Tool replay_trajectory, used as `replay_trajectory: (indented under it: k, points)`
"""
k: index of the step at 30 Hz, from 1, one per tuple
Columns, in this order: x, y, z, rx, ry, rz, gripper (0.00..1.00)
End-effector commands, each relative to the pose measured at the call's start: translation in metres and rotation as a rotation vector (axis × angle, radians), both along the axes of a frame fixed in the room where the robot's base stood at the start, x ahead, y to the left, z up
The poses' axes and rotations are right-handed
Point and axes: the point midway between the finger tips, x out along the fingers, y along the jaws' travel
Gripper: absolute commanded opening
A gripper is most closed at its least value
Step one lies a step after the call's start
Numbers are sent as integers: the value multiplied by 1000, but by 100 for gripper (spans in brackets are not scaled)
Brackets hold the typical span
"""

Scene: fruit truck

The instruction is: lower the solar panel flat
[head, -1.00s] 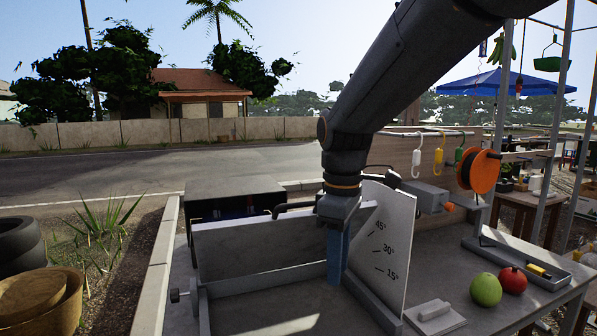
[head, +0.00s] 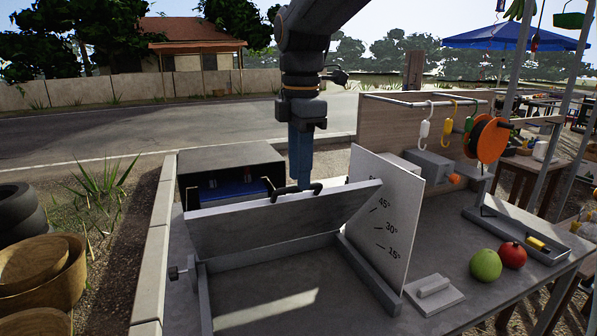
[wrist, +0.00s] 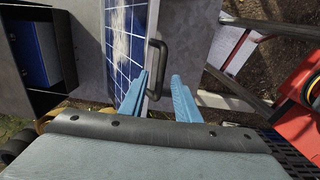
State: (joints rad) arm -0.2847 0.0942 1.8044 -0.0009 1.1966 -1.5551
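The solar panel (head: 270,222) stands tilted up in its frame, its plain grey side facing the head camera. Its blue cell face (wrist: 125,45) shows in the wrist view. A black handle (head: 298,190) sits on the panel's raised top edge; it also shows in the wrist view (wrist: 158,62). The angle plate (head: 388,205) marked 15°, 30° and 45° stands at the panel's right end. My gripper (head: 300,180) points down at the top edge by the handle. In the wrist view its blue fingers (wrist: 165,97) are apart, with the handle just ahead of them. Contact is unclear.
A dark open box (head: 225,165) stands behind the panel on the left. To the right are a white block on a plate (head: 434,293), a green fruit (head: 485,265), a red fruit (head: 512,255), a grey tray (head: 520,238) and an orange reel (head: 487,138).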

Motion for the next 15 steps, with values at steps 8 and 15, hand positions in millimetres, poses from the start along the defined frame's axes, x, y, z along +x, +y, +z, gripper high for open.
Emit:
replay_trajectory:
  k: [8,15]
  points:
    - [0,2,-14,0,-1,2,29]
    - [0,2,-14,0,-1,3,19]
